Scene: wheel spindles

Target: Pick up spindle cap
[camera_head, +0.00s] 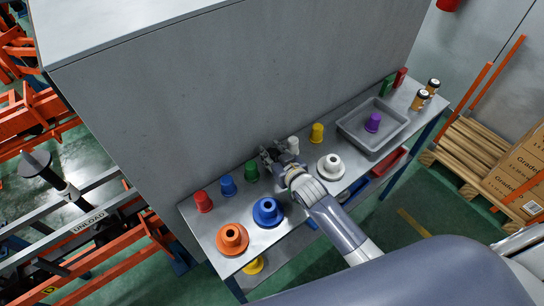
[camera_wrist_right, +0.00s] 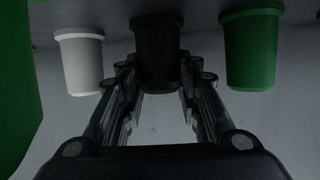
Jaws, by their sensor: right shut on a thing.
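A row of spindle caps stands along the back of the bench: red (camera_head: 203,201), blue (camera_head: 227,185), green (camera_head: 251,171), white (camera_head: 293,145) and yellow (camera_head: 317,132). My right gripper (camera_head: 268,156) reaches in between the green and white caps. In the right wrist view, its fingers are shut on a black cap (camera_wrist_right: 156,48). The white cap (camera_wrist_right: 80,62) is to the left there and the green cap (camera_wrist_right: 250,52) to the right, both clear of the fingers. The gripper mostly hides the black cap in the head view. My left gripper is out of view.
Wide flanged parts in orange (camera_head: 232,239), blue (camera_head: 267,212) and white (camera_head: 331,167) stand along the front edge. A grey tray (camera_head: 347,126) holds a purple cap (camera_head: 373,122). A tall grey panel (camera_head: 220,85) rises close behind the row.

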